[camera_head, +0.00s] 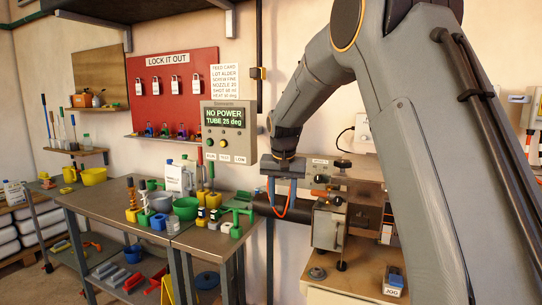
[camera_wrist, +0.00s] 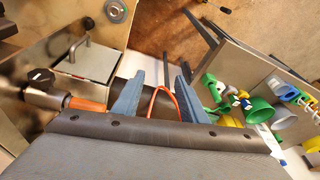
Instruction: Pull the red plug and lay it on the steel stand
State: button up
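My gripper (camera_head: 281,203) points down beside the machine, with its two blue-grey fingers apart. In the wrist view the fingers (camera_wrist: 156,88) stand clear of each other. A thin orange-red loop (camera_wrist: 160,91) shows in the gap between them and looks ungripped; it also shows as a curve in the head view (camera_head: 285,211). A dark horizontal tube (camera_head: 264,208) runs behind the fingers. An orange section (camera_wrist: 88,104) lies in line with this tube in the wrist view. I cannot tell which orange part is the red plug. I cannot single out the steel stand.
A steel-topped bench (camera_head: 87,207) at the left holds bottles, bowls and several coloured tools. The machine (camera_head: 328,228) stands right of my gripper. A grey panel (camera_head: 229,132) on the wall reads "NO POWER TUBE 25 deg". A white socket (camera_head: 365,134) is on the wall behind my arm.

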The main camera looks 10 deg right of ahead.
jog(key=w+r+m+t, duration=0.1)
jog(key=w+r, duration=0.4)
jog(key=w, duration=0.2)
jog(key=w+r+m+t, duration=0.1)
jog(key=w+r+m, duration=0.1)
jog(key=w+r, duration=0.4)
jog(key=shift+w+a+p+x, duration=0.1)
jog(key=shift+p+x, duration=0.4)
jog(key=shift+x, duration=1)
jog(key=shift+w+a+p+x, duration=0.1)
jog(key=shift+p+x, duration=0.45)
jog(key=shift+x, duration=1)
jog(key=shift+w+a+p+x, duration=0.15)
jog(key=shift+p+x, duration=0.35)
jog(key=shift+x, duration=1)
jog(key=shift+r, duration=0.1)
grip_shut()
jog(key=shift+s+a, duration=0.4)
jog(key=shift+s, duration=0.2)
jog(key=shift+s+a+p, duration=0.25)
jog(key=shift+s+a, duration=0.2)
jog(key=shift+s, duration=0.25)
jog(key=shift+s+a+p, duration=0.25)
jog(key=shift+s+a, duration=0.2)
jog(key=shift+s, duration=0.2)
